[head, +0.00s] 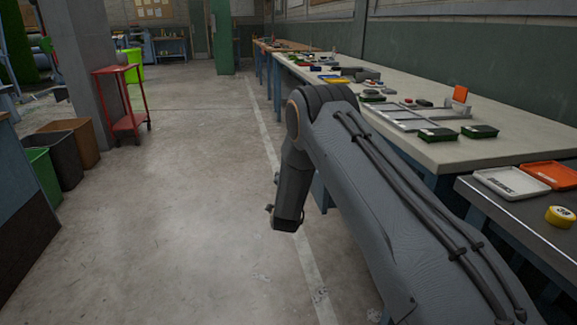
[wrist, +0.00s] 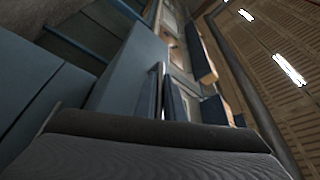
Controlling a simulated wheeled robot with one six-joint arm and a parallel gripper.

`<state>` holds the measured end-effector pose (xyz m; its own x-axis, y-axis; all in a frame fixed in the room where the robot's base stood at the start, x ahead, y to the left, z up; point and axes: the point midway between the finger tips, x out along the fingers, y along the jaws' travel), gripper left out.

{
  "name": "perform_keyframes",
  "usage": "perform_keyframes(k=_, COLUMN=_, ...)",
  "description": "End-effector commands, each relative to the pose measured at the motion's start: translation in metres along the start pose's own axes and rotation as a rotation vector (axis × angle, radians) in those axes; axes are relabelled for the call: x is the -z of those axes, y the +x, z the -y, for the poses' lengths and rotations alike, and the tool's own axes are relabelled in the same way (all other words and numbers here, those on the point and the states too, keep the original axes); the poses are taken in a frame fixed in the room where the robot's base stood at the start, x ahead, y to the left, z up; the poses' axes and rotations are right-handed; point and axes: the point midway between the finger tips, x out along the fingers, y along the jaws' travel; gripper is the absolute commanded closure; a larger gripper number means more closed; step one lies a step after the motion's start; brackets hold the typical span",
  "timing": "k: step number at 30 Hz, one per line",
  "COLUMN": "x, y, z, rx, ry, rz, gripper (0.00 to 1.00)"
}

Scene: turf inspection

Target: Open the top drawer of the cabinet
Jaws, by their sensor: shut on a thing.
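A blue cabinet (wrist: 130,72) fills the left and middle of the wrist view, which is rolled so that the ceiling lies to the right. A narrow strip of blue also shows under the bench in the head view (head: 320,192), just behind my arm. I cannot tell which panel is the top drawer's front or whether it stands out. In the head view my arm reaches forward from the lower right and bends down at the elbow. Its lower link hangs beside the bench.
A long workbench (head: 440,145) with trays and small parts runs along the right. A nearer dark bench holds a white tray (head: 512,182), an orange tray (head: 552,174) and a yellow roll (head: 561,216). Bins (head: 58,150) and a red stand (head: 126,122) are left. The floor between is clear.

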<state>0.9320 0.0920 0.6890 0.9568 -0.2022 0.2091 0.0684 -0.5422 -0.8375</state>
Motion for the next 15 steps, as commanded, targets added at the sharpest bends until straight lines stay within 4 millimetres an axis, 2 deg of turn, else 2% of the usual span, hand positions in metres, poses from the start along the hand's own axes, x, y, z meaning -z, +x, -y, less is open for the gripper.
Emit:
perform_keyframes(k=10, x=-0.0008, y=-0.0011, z=-0.0006, rx=-0.003, ry=-0.001, rz=-0.002, gripper=1.0)
perform_keyframes(k=11, x=-0.0012, y=-0.0012, z=-0.0004, rx=-0.003, ry=-0.001, rz=-0.001, gripper=0.87)
perform_keyframes(k=12, x=-0.0014, y=-0.0013, z=-0.0003, rx=-0.003, ry=-0.001, rz=-0.001, gripper=0.83)
perform_keyframes(k=15, x=-0.0015, y=-0.0011, z=0.0001, rx=-0.002, ry=-0.001, rz=-0.001, gripper=0.83)
